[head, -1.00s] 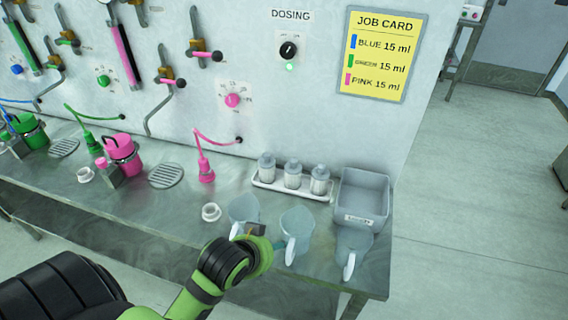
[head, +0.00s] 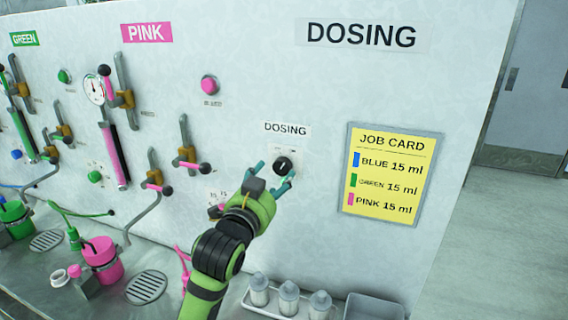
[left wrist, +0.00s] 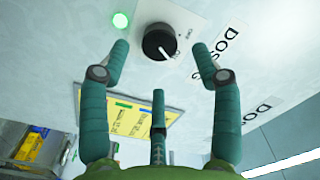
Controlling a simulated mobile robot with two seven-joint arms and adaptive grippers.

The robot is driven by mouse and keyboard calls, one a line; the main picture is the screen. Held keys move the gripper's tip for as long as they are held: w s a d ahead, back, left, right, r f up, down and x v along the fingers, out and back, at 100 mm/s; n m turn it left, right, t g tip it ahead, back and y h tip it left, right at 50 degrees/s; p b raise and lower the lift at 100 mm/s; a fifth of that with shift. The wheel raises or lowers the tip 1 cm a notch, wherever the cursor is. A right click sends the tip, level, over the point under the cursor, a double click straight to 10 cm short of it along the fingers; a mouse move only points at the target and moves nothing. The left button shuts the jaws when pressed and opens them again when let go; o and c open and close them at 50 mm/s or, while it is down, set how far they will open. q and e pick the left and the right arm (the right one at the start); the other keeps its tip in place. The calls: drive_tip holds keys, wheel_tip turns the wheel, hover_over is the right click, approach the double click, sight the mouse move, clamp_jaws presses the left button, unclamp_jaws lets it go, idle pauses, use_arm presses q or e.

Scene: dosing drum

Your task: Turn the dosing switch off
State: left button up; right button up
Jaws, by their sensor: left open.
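The dosing switch is a round black knob (head: 282,165) with a white pointer mark, on a pale plate under a small DOSING label (head: 286,129) on the wall panel. In the left wrist view the knob (left wrist: 158,42) shows just beyond my fingertips, with a lit green lamp (left wrist: 120,20) beside it. My left gripper (head: 275,174) is open, with its teal fingers spread to either side of the knob. I cannot tell whether any finger touches it. My right gripper is not in view.
A yellow job card (head: 388,178) hangs on the panel right of the switch. Pink-handled valves (head: 190,165) are to the left. Below, a tray with several bottles (head: 289,298) and a grey bin (head: 374,308) stand on the metal bench.

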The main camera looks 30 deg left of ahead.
sight(281, 168)
use_arm(q)
drive_tip(key=x, duration=0.1)
drive_tip(key=p+x, duration=0.1)
drive_tip(key=x, duration=0.1)
drive_tip(key=shift+r+p, duration=0.3)
drive_tip(key=shift+w+a+f, duration=0.1)
drive_tip(key=shift+w+f, duration=0.05)
drive_tip(key=shift+w, duration=0.35)
drive_tip(key=shift+w+a+f, duration=0.15)
drive_tip(key=shift+w, duration=0.35)
drive_tip(key=c, duration=1.1)
drive_tip(key=shift+r, duration=0.1)
drive_tip(key=shift+c, duration=0.2)
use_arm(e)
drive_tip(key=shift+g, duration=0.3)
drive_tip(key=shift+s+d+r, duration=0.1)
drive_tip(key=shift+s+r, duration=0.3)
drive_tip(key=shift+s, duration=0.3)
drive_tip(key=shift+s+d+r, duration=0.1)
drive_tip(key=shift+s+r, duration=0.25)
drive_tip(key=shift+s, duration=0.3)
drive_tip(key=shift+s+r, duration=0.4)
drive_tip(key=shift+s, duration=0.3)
